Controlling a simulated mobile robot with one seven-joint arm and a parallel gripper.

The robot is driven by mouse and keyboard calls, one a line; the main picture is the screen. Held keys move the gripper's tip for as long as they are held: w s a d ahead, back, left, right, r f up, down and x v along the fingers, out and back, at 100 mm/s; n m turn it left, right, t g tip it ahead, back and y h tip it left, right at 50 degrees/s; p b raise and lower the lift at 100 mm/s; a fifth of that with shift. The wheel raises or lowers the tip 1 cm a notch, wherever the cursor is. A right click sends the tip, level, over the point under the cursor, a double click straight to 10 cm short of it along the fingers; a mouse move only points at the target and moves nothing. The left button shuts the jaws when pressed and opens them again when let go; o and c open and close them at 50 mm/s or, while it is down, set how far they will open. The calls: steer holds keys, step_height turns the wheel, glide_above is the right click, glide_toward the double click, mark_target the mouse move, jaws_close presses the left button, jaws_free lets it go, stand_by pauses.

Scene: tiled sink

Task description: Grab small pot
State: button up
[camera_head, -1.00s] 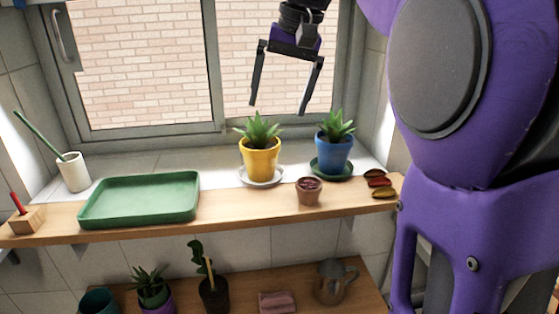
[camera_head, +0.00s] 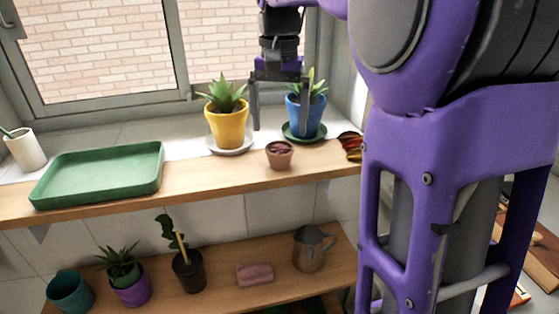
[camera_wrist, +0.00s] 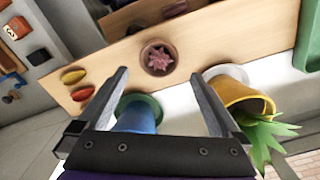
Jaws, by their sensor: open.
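The small pot (camera_head: 279,155) is terracotta brown with a dark reddish plant in it. It stands upright near the front edge of the upper wooden shelf. In the wrist view the small pot (camera_wrist: 158,57) shows from above, ahead of the fingertips and centred between them. My gripper (camera_head: 280,128) is open and empty, pointing down above and behind the small pot, in front of the blue pot. In the wrist view my gripper's fingers (camera_wrist: 161,72) are spread, with nothing between them but shelf. The gap in height to the small pot is hard to judge.
A yellow pot (camera_head: 227,129) on a white saucer stands left of my gripper. A blue pot (camera_head: 313,118) on a green saucer stands close behind it. A green tray (camera_head: 97,174) lies left, and red and yellow pieces (camera_head: 350,146) lie right. A lower shelf (camera_head: 217,285) holds more pots.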

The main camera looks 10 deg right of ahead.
mark_target(280, 148)
steer(key=shift+s+f+b, duration=0.2)
steer(key=shift+f+b, duration=0.2)
steer(key=shift+f, duration=1.2)
steer(key=shift+s+f+b, duration=0.15)
steer(key=shift+f+b, duration=0.2)
steer(key=shift+f, duration=1.2)
steer(key=shift+c, duration=0.2)
steer(key=shift+r, duration=0.1)
steer(key=c, duration=1.3)
